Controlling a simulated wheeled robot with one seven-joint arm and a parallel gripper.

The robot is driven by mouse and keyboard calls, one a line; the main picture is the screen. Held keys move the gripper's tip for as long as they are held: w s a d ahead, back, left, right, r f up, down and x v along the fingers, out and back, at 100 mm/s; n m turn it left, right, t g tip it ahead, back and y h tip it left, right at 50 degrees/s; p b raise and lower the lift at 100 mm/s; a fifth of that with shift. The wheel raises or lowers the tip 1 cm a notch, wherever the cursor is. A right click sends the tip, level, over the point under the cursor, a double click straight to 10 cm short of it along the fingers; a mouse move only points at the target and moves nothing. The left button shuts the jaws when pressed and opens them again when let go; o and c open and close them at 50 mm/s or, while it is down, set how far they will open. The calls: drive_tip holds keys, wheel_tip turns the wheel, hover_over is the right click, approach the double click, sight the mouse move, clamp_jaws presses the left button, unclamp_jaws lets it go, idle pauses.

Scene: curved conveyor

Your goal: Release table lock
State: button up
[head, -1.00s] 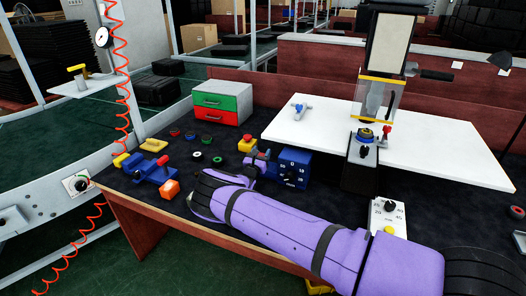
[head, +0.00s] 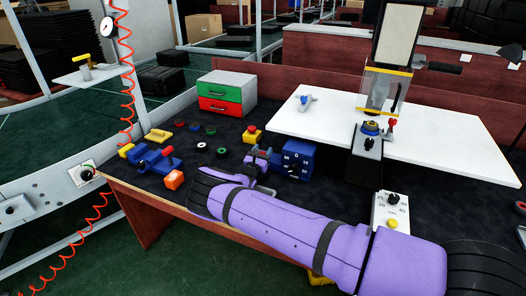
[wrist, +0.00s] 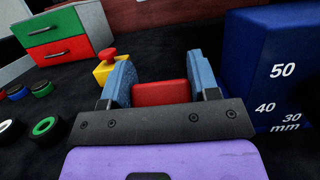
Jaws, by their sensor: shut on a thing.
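My gripper (head: 264,160) is beside the left face of a blue box (head: 299,160) with a dark knob and white marks. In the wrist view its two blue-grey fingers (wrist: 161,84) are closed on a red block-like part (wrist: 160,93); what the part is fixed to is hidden. The blue box (wrist: 275,62) is close to the right of the fingers there, marked 30, 40 and 50 mm. A white table (head: 440,140) stands behind on a dark support. A small red-topped lever (head: 391,123) is on that support, apart from my gripper. I cannot tell which part is the table lock.
A red-topped yellow button (head: 252,134) is just behind my gripper. A drawer unit (head: 227,93) with green and red fronts stands at the back left. Several coloured rings and a blue clamp-like fixture (head: 158,162) lie to the left. A white dial plate (head: 391,212) is at the right.

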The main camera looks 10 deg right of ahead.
drive_tip(key=shift+a, duration=0.1)
drive_tip(key=o, duration=1.3)
drive_tip(key=shift+r, duration=0.1)
drive_tip(key=shift+r, duration=0.3)
wheel_tip(320, 180, up, 3)
drive_tip(key=shift+f, duration=0.2)
drive_tip(key=s, duration=0.5)
drive_tip(key=s+r, duration=0.1)
drive_tip(key=s, duration=1)
drive_tip(key=shift+d+r, duration=0.3)
